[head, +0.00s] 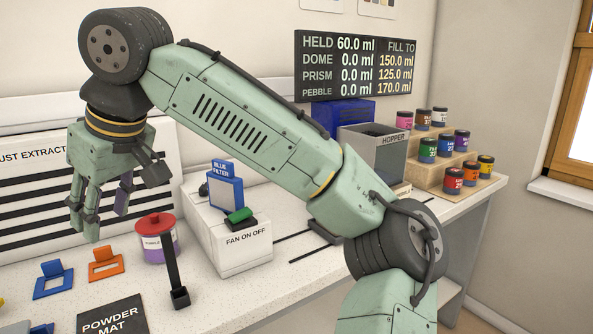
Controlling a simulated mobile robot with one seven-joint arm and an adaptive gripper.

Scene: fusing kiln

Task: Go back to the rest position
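My gripper (103,217) hangs at the left in the head view, pointing down in front of the dust extractor panel. Its fingers look spread apart. A small purple piece (122,199) shows beside the right finger; I cannot tell whether it touches the finger or lies behind it. My arm arches from the lower right up to the upper left and across to the gripper. The gripper is above the bench, left of a purple jar (158,247) with a red top.
A black upright tool (175,268) stands by the jar. Blue (53,281) and orange (105,264) holders and a powder mat (110,318) lie on the bench. A fan switch box (243,252), hopper (375,155) and stepped paint-jar rack (440,176) stand right. The display (356,66) reads HELD 60.0 ml.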

